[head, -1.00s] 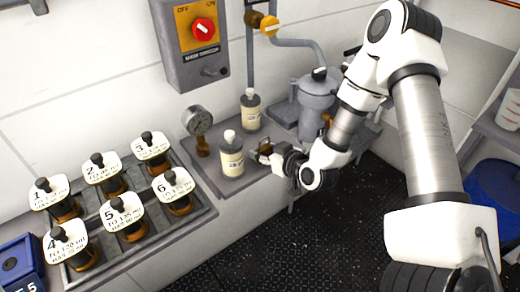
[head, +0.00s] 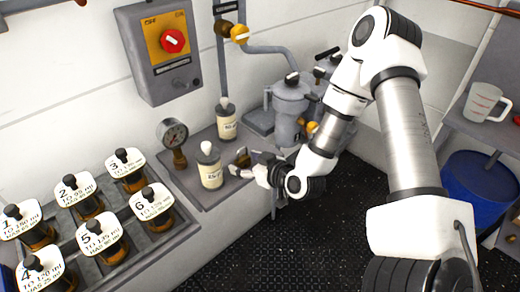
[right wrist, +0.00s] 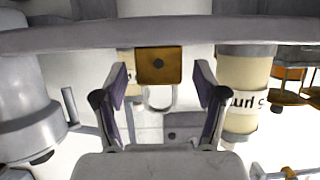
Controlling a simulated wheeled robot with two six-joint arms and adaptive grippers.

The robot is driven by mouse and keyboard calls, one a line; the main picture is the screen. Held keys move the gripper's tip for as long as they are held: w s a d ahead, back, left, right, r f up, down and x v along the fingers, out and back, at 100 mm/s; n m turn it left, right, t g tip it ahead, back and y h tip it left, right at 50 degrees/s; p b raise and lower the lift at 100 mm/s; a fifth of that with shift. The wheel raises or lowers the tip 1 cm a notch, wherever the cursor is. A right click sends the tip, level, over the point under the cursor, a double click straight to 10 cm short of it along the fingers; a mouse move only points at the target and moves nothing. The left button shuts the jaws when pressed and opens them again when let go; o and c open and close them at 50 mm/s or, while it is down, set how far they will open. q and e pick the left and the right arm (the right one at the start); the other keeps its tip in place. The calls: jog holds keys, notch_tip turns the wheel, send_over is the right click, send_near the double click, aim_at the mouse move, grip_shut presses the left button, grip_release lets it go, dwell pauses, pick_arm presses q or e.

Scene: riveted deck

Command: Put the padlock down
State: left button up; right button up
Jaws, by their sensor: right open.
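The padlock (head: 240,160), with a brass-brown body, is on the grey wall shelf (head: 192,181) beside the white-capped bottle. In the right wrist view, the padlock's body (right wrist: 159,64) is by the shelf edge, with its pale shackle pointing down in the picture. My right gripper (head: 250,168) reaches it from the right. In the right wrist view my right gripper's fingers (right wrist: 160,92) are spread, one on each side of the padlock, with gaps visible. My left gripper is not in view.
Two cream bottles (head: 210,172) and a pressure gauge (head: 174,134) stand close by on the shelf. A grey pump-like unit (head: 290,103) is behind my arm. Numbered jars (head: 153,208) fill a rack at left. A blue drum (head: 482,190) and measuring jug (head: 485,102) are at right.

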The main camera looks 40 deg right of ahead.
aim_at(245, 162)
jog(key=p+v, duration=0.1)
jog(key=v, duration=0.3)
jog(key=shift+s+d+r, duration=0.1)
jog(key=shift+r, duration=0.1)
jog(key=p+v, duration=0.5)
jog(key=p, duration=0.2)
jog(key=s+a+f+g, duration=0.4)
jog(key=s+f+g, duration=0.2)
jog(key=s+f, duration=0.2)
jog(key=s+a+f+m+g+h, duration=0.1)
jog(key=s+a+f+g, duration=0.4)
jog(key=s+f+g, duration=0.2)
notch_tip(245, 162, down, 2)
jog(key=s, duration=0.2)
jog(key=shift+s+a+f, duration=0.2)
jog(key=shift+s, duration=0.2)
